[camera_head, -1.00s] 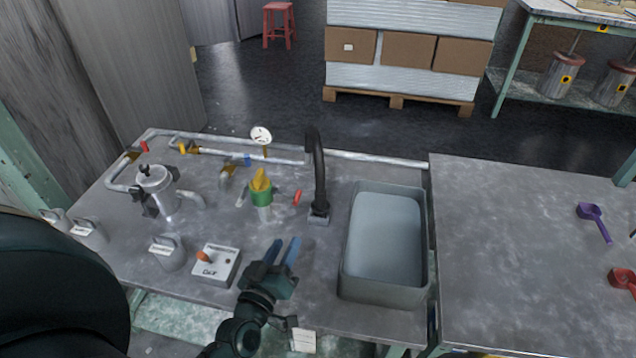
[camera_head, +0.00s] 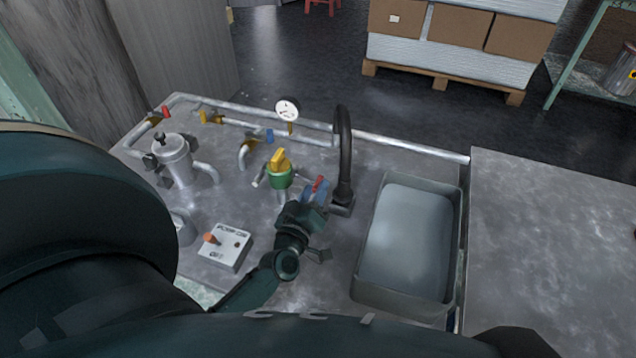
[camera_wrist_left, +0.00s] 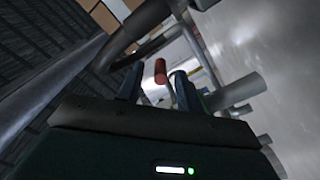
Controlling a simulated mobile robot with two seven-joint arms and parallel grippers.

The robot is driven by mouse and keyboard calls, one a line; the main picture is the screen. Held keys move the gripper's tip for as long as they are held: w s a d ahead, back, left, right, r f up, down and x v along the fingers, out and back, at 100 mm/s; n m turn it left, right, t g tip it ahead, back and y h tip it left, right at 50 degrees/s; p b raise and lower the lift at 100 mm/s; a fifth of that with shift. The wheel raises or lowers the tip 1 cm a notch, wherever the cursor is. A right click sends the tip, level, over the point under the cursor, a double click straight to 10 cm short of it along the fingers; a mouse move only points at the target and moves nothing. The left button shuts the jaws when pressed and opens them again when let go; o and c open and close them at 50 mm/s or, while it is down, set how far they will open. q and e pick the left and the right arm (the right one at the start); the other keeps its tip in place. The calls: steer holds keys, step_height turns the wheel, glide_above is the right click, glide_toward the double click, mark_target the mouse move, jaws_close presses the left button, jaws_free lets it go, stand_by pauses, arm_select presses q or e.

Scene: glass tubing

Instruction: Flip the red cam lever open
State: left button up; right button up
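The red cam lever (camera_head: 318,184) sticks out at the right of a fitting with a green collar and yellow top (camera_head: 280,172), on the grey bench. My left gripper (camera_head: 315,192) is at this lever, its blue fingers in front of and around it. In the left wrist view the red lever end (camera_wrist_left: 160,71) shows between the two spread fingertips of the left gripper (camera_wrist_left: 157,82), with a gap on each side. I cannot tell whether a finger touches it. My right gripper is not in view.
The black curved faucet (camera_head: 344,150) stands just right of my left gripper, with the grey sink basin (camera_head: 363,235) beyond. A gauge (camera_head: 287,108) and pipes run behind.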

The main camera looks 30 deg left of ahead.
arm_select(q)
steer(key=shift+x, duration=1.5)
steer(key=shift+c, duration=0.3)
